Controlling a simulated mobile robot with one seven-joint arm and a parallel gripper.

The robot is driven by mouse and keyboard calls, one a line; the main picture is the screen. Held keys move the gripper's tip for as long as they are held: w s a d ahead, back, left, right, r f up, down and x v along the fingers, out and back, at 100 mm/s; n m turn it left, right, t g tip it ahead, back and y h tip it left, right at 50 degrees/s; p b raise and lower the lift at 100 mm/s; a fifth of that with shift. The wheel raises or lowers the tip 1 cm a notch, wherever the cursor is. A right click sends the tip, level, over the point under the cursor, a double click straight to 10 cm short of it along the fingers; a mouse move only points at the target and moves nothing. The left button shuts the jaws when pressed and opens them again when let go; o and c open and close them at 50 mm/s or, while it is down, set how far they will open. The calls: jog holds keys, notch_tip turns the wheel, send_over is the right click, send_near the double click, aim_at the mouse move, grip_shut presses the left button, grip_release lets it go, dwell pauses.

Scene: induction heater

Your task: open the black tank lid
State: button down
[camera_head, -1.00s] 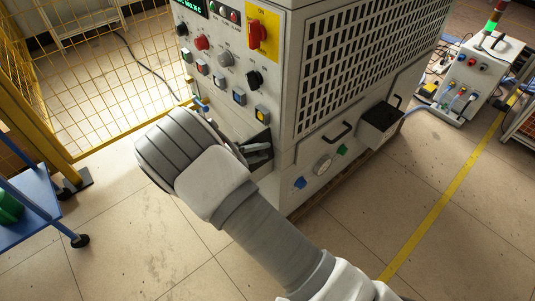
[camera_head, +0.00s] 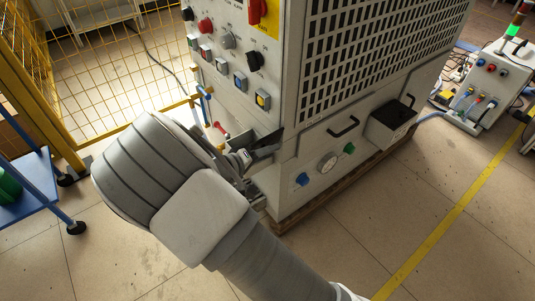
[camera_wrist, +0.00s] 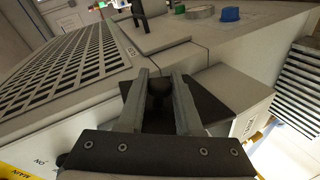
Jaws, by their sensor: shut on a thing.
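The black tank lid (camera_head: 266,146) is a dark plate at the lower front of the pale cabinet. In the wrist view the lid (camera_wrist: 222,92) lies just beyond my fingers, over a pale box-shaped tank (camera_wrist: 243,92). My gripper (camera_wrist: 160,88) is shut on the lid's dark knob, one finger on each side. In the head view my gripper (camera_head: 243,160) is at the lid's near side, partly hidden by my wrist. The lid looks tilted in the head view, but I cannot tell how far it is raised.
The cabinet front carries several knobs and buttons (camera_head: 240,82). A red-handled valve (camera_head: 218,127) sits close to my gripper. A yellow fence (camera_head: 110,70) and blue cart (camera_head: 38,180) stand left.

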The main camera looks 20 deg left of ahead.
jog(key=shift+s+d+f, duration=0.1)
jog(key=shift+d+f, duration=0.05)
dwell(0.4)
jog(key=c, duration=0.6)
grip_release()
jog(key=p+v, duration=0.4)
jog(key=v, duration=1.3)
jog(key=shift+s, duration=0.2)
